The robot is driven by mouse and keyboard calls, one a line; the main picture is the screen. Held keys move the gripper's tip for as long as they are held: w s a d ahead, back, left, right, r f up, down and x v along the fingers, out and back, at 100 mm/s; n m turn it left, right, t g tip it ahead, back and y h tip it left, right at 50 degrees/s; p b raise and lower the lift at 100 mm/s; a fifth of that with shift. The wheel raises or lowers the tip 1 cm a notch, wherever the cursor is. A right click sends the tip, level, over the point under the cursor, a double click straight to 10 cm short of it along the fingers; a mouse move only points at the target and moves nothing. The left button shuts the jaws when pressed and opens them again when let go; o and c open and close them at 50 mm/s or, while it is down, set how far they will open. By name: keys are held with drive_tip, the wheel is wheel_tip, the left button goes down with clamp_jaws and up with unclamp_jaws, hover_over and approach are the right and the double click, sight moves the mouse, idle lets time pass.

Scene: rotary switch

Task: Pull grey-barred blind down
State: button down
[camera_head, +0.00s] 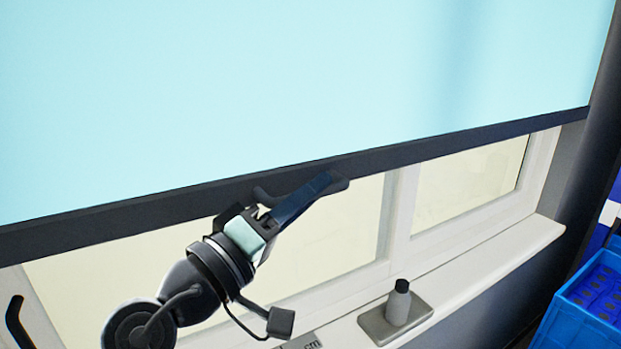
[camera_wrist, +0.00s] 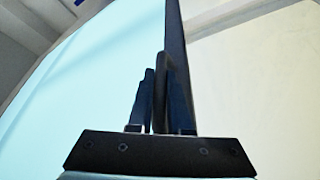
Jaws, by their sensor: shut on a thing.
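The blind (camera_head: 300,75) is a wide light-blue sheet that covers the upper part of the window in the head view. Its dark grey bottom bar (camera_head: 445,143) runs slanting across the picture, and bare window shows below it. My gripper (camera_head: 325,183) is at the middle of the bar, shut on a dark handle (camera_head: 265,195) at the bar's lower edge. In the wrist view the bar (camera_wrist: 174,30) stands upright between the blue sheet (camera_wrist: 90,75) and the pale window. The fingers (camera_wrist: 160,100) are close together there, with a dark piece between them.
Below the blind is a white window frame (camera_head: 398,215) with a sill (camera_head: 480,275). A small grey bottle (camera_head: 398,303) stands on a grey tray (camera_head: 377,327) on the sill. A blue crate (camera_head: 583,310) is at the lower right.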

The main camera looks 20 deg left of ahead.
wheel_tip(320, 180, down, 27)
drive_tip(key=b, duration=1.9)
drive_tip(key=c, duration=1)
unclamp_jaws()
drive_tip(key=shift+c, duration=0.2)
drive_tip(key=shift+o, duration=1)
drive_tip(key=shift+r, duration=0.1)
drive_tip(key=v, duration=1.3)
